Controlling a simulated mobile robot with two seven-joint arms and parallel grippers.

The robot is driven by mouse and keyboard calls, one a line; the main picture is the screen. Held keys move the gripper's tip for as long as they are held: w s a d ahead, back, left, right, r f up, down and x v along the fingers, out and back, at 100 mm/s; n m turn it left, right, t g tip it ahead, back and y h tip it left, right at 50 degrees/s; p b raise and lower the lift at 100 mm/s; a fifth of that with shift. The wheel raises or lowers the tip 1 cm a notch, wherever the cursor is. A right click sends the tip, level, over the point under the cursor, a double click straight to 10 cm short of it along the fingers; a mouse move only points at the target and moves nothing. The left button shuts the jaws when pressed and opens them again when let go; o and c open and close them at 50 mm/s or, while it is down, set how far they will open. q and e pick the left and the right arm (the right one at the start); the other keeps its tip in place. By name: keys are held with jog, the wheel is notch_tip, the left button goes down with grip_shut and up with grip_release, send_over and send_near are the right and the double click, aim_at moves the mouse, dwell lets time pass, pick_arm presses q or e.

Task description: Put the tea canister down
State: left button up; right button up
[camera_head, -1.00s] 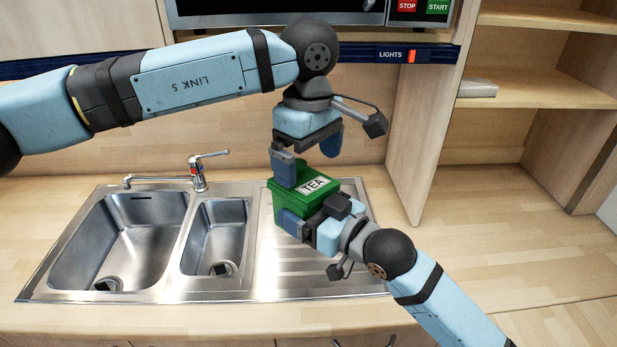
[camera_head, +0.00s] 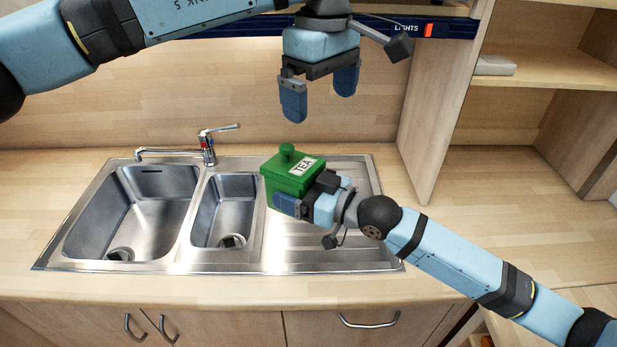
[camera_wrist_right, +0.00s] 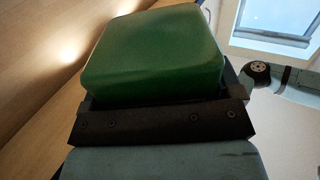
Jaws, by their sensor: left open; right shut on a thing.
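The green tea canister (camera_head: 283,180), with a knobbed lid and a white TEA label, is over the left part of the sink's drainboard in the head view. My right gripper (camera_head: 298,203) is shut on it from the front right. The canister looks upright; I cannot tell whether its base touches the drainboard. In the right wrist view the green canister (camera_wrist_right: 155,55) fills the space beyond the gripper's dark bar. My left gripper (camera_head: 319,97) is open and empty, above and behind the canister, apart from it, fingers pointing down.
The steel sink has a large bowl (camera_head: 130,215) and a small bowl (camera_head: 226,210) left of the canister, with a tap (camera_head: 208,146) behind. The ribbed drainboard (camera_head: 325,255) is bare in front. An upright wooden panel (camera_head: 436,110) and open shelves stand at right. The right worktop (camera_head: 500,200) is clear.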

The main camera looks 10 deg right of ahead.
jog(key=shift+w+a+f+n+g+y, duration=0.35)
jog(key=shift+w+f+n+g, duration=0.1)
jog(key=shift+w+g, duration=0.1)
jog(key=shift+w+a+f+n+g+y, duration=0.15)
jog(key=shift+a+f+n+g+y, duration=0.15)
jog(key=shift+a, duration=0.25)
jog(key=shift+w+f+g, duration=0.35)
jog(key=shift+f, duration=0.1)
jog(key=shift+s+r+n+g+y, duration=0.15)
jog(key=shift+n+g+y, duration=0.1)
jog(key=shift+n+g, duration=0.25)
jog(key=shift+d+n+g, duration=0.25)
jog(key=shift+d+g, duration=0.15)
jog(key=shift+d, duration=0.05)
jog(key=shift+s+d+f+n+g+y, duration=0.15)
jog(key=shift+d+n+g+y, duration=0.1)
jog(key=shift+d+n+g, duration=0.45)
jog(key=shift+s+d+n+g+y, duration=0.25)
jog(key=shift+n+g, duration=0.2)
jog(key=shift+g, duration=0.6)
jog(key=shift+s+d+f+n+g+y, duration=0.1)
jog(key=shift+d+n+g+y, duration=0.2)
jog(key=shift+d+n+g, duration=0.4)
